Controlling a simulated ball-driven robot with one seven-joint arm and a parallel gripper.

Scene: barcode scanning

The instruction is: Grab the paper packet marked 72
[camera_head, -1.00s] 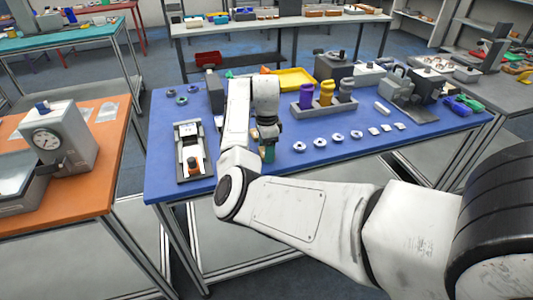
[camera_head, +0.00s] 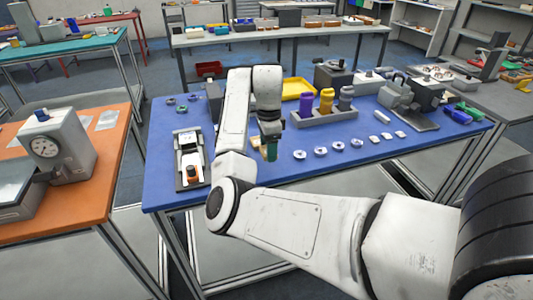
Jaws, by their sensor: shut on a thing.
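My gripper (camera_head: 270,140) hangs over the front middle of the blue table (camera_head: 225,185), pointing down. It is shut on a small green thing (camera_head: 271,152) with a tan edge, low near the tabletop. Whether that thing touches the table, I cannot tell. No mark 72 can be read on it or on anything else at this size. My arm hides part of the table behind the gripper.
A white device on a dark base (camera_head: 189,160) stands left of my gripper. Several small pale discs (camera_head: 320,152) lie in a row to the right. Behind them is a grey holder (camera_head: 322,118) with a purple bottle (camera_head: 306,105) and a yellow bottle (camera_head: 326,99). A yellow tray (camera_head: 297,88) lies farther back.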

